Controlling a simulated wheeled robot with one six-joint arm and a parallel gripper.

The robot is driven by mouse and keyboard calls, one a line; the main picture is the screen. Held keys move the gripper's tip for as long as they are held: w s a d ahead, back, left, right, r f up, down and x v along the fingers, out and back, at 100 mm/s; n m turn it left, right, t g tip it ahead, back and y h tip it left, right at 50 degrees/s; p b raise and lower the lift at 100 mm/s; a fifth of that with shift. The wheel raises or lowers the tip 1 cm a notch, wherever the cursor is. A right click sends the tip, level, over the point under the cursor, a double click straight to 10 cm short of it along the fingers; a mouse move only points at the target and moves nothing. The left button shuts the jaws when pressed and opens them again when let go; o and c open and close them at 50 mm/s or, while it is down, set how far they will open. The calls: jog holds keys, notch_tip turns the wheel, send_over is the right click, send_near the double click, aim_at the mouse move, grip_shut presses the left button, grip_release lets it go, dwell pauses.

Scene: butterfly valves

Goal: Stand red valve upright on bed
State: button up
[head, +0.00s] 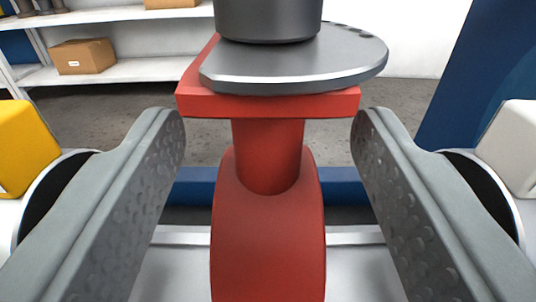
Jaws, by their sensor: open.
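The red valve (268,230) is in the middle of the head view, with a rounded red body at the bottom and a narrower red neck above it. A square red flange (270,104) tops the neck, with a grey metal disc (300,62) and a dark cylinder (268,18) above. The valve looks upright; its lower end is cut off by the frame. My gripper (268,140) is open, one finger on each side of the neck, with visible gaps on both sides. A pale surface, perhaps the bed (178,272), shows below.
A blue bar (193,188) runs behind the valve. White shelves (130,72) with a cardboard box (83,57) stand at the back left. A dark blue panel (488,75) rises at the right. Grey floor lies between.

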jog(key=s, duration=1.4)
jog(key=shift+s, duration=0.1)
jog(key=shift+r, duration=0.15)
jog(key=s+r, duration=0.6)
jog(key=r, duration=0.3)
jog(key=s+r, duration=0.7)
jog(key=r, duration=0.2)
jog(key=s+r, duration=0.5)
jog(key=s, duration=0.5)
jog(key=s+r, duration=0.5)
jog(key=s, duration=0.6)
jog(key=shift+s+r+g, duration=0.2)
jog(key=shift+r+g, duration=0.1)
jog(key=shift+r, duration=0.05)
